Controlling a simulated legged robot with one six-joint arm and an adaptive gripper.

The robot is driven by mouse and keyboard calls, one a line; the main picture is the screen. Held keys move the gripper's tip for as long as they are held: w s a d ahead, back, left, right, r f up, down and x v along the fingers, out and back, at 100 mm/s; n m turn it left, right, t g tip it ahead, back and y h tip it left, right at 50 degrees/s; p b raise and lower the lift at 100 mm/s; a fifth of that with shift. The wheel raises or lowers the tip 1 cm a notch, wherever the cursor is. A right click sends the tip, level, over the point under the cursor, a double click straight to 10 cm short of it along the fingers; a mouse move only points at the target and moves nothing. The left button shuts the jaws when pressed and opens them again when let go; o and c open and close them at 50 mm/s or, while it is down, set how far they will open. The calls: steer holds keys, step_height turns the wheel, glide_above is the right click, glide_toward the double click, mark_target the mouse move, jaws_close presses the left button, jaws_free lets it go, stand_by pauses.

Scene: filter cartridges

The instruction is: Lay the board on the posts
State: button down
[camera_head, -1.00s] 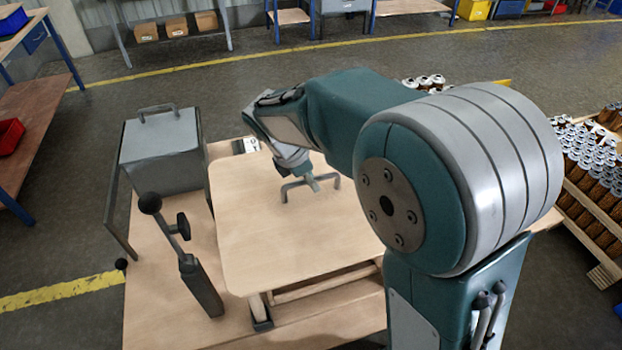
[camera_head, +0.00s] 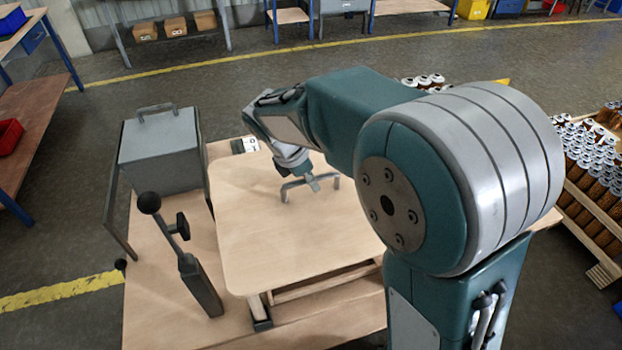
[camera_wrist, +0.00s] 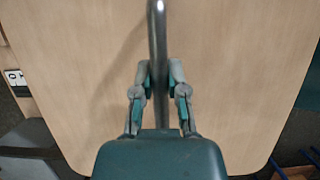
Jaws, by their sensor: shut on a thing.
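The board (camera_head: 285,235) is a pale wooden panel with rounded corners and a grey bar handle (camera_head: 290,190) on top. It lies flat above a wooden frame with posts (camera_head: 257,308), which shows under its near edge; I cannot tell whether the board touches the posts. My gripper (camera_head: 312,182) is at the handle, and the arm hides part of the board's far right. In the wrist view, my gripper (camera_wrist: 159,82) is shut on the handle (camera_wrist: 157,40), with one finger on each side, over the board (camera_wrist: 230,75).
A grey box with a top handle (camera_head: 160,150) and an upright lever with a black knob (camera_head: 185,255) stand left of the board on the wooden table (camera_head: 150,300). Crates of cartridges (camera_head: 590,170) stand at the right. Floor is open beyond the table.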

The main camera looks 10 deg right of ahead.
steer(key=shift+f, duration=1.5)
steer(key=c, duration=0.6)
jaws_free()
steer(key=shift+f, duration=0.1)
steer(key=v, duration=1.2)
steer(key=shift+d, duration=0.1)
steer(key=s+d+m+t+y, duration=0.1)
steer(key=s+d+m, duration=0.3)
steer(key=s+m, duration=0.2)
steer(key=s+d+m+t+y, duration=0.2)
steer(key=s+d+m, duration=0.3)
steer(key=s+m, duration=0.2)
steer(key=s+d+r+m+t+y, duration=0.1)
steer(key=s+d+m, duration=0.3)
steer(key=s+m, duration=0.2)
steer(key=shift+s+d+r+m+t+y, duration=0.1)
steer(key=shift+m+t+y, duration=0.1)
steer(key=shift+m, duration=0.15)
steer(key=shift+s+d+m+t+y, duration=0.1)
steer(key=shift+m+t, duration=0.1)
steer(key=shift+m, duration=0.15)
